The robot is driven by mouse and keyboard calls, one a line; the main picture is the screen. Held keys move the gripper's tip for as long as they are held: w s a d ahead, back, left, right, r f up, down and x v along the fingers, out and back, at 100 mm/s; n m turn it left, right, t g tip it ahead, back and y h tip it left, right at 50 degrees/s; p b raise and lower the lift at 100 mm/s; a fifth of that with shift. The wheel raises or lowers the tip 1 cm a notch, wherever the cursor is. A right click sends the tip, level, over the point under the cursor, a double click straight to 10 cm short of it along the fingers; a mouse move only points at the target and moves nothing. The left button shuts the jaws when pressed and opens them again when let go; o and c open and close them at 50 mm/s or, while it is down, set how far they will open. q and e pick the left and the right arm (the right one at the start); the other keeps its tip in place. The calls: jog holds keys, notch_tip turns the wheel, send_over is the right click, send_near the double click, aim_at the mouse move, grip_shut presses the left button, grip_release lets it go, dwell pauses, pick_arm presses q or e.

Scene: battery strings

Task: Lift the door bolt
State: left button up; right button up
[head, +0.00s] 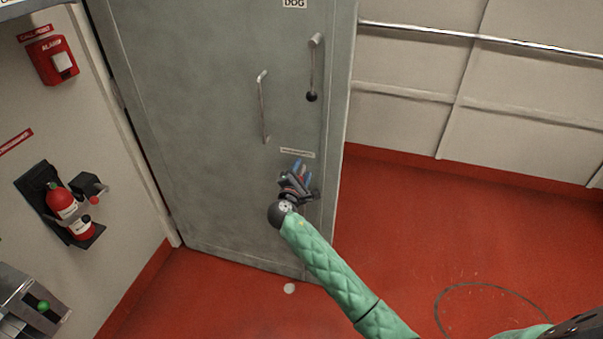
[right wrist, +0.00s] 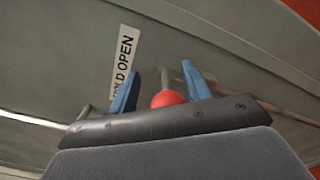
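The grey door (head: 205,120) fills the middle of the head view. A bolt with a red ball knob (right wrist: 167,99) on a thin rod shows in the right wrist view, under a label that reads "HOLD OPEN" (right wrist: 124,62). My right gripper (head: 301,169) is at the lower right part of the door, just below a small label. In the wrist view the blue fingers of my right gripper (right wrist: 160,85) stand apart, with the red knob between them. I cannot tell whether either finger touches it. In the head view the gripper hides the bolt. My left gripper is not in view.
A bar handle (head: 263,107) and a lever with a black knob (head: 312,96) are on the door above my gripper. A fire extinguisher (head: 62,203) and an alarm box (head: 53,62) are on the left wall.

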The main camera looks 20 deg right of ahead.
jog(key=shift+f, duration=0.2)
jog(key=shift+s+a, duration=0.2)
jog(key=shift+s, duration=0.05)
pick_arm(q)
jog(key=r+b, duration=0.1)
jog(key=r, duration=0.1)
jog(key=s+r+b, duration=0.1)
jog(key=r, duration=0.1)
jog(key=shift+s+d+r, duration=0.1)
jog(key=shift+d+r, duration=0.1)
pick_arm(e)
jog(key=v, duration=0.7)
jog(key=shift+r, duration=0.1)
